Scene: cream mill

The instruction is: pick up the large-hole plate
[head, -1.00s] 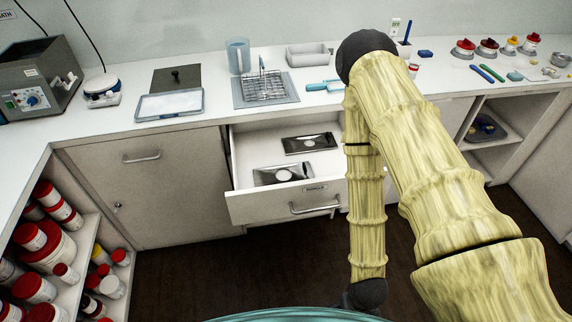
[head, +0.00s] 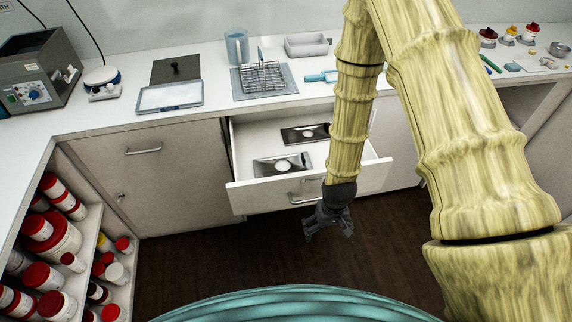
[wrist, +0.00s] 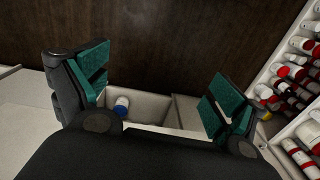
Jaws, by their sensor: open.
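Two flat metal plates, each with one round pale hole, lie in the open drawer (head: 340,178) in the head view. The front-left plate (head: 262,167) is brighter, and its hole looks the larger of the two. The back plate (head: 293,136) is darker with a smaller-looking hole, partly near my arm. My gripper (head: 328,232) hangs just in front of the drawer, below its front panel in the picture, apart from both plates. In the wrist view my gripper (wrist: 160,88) is open and empty, its green-padded fingers wide apart. No plate can be made out in the wrist view.
The counter above holds a wire rack (head: 262,78), a blue cup (head: 236,48) and a grey tray (head: 306,46). Shelves of red-lidded jars (head: 60,237) stand at the left. The dark floor (head: 220,255) before the drawer is clear.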

